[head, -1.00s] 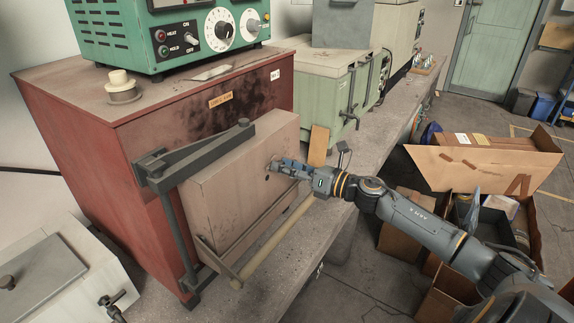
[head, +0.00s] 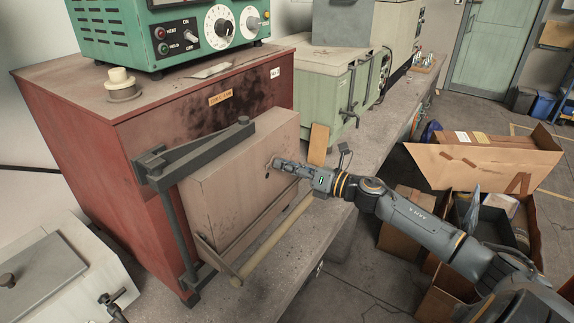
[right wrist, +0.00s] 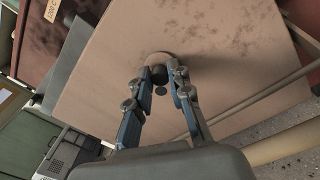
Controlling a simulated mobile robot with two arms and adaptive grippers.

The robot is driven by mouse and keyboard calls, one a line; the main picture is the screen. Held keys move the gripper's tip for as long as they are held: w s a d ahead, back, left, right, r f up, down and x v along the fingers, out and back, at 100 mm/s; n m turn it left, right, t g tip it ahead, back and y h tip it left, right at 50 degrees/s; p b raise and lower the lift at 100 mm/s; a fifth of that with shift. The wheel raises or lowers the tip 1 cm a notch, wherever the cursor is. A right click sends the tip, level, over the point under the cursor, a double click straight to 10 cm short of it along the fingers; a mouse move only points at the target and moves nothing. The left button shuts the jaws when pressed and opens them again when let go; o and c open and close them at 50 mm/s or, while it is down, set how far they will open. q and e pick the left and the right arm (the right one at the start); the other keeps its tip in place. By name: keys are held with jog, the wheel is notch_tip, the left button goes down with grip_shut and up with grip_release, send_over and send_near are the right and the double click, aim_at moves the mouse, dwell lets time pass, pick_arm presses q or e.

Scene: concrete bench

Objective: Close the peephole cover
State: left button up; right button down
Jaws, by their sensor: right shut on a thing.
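The furnace door (head: 235,180) is a thick pale block on the front of the red furnace (head: 85,140). In the right wrist view, the peephole cover (right wrist: 157,58) is a small round disc on the door face with a dark knob (right wrist: 158,75). A small dark round spot (right wrist: 161,91), which looks like the peephole, shows just beside the knob. My right gripper (head: 277,164) is at the door's right part. In the right wrist view its fingers (right wrist: 160,72) are shut on the knob, one on each side. In the head view, the gripper mostly hides the cover. My left gripper is out of view.
A dark metal arm (head: 200,155) and a pale bar (head: 275,240) run along the door. A green control box (head: 165,35) stands on the furnace. A green cabinet (head: 325,85) stands farther along the bench (head: 375,135). Open cardboard boxes (head: 485,165) are on the floor at right.

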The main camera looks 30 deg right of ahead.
jog(key=m+p, duration=0.1)
jog(key=m, duration=0.3)
jog(key=a+f+m+p, duration=0.1)
jog(key=m, duration=0.3)
jog(key=f+m+t+p, duration=0.1)
jog(key=m, duration=0.4)
jog(key=shift+s+a+f+h, duration=0.25)
jog(key=shift+s+a+h, duration=0.05)
jog(key=shift+s+a, duration=0.05)
jog(key=shift+s+a+f+m+p, duration=0.25)
jog(key=shift+m+p, duration=0.35)
jog(key=shift+m, duration=0.6)
jog(key=shift+w+a+m+p, duration=0.1)
jog(key=shift+a+m+p, duration=0.35)
jog(key=shift+m, duration=0.75)
jog(key=shift+s+d, duration=0.1)
jog(key=c, duration=1.2)
grip_release()
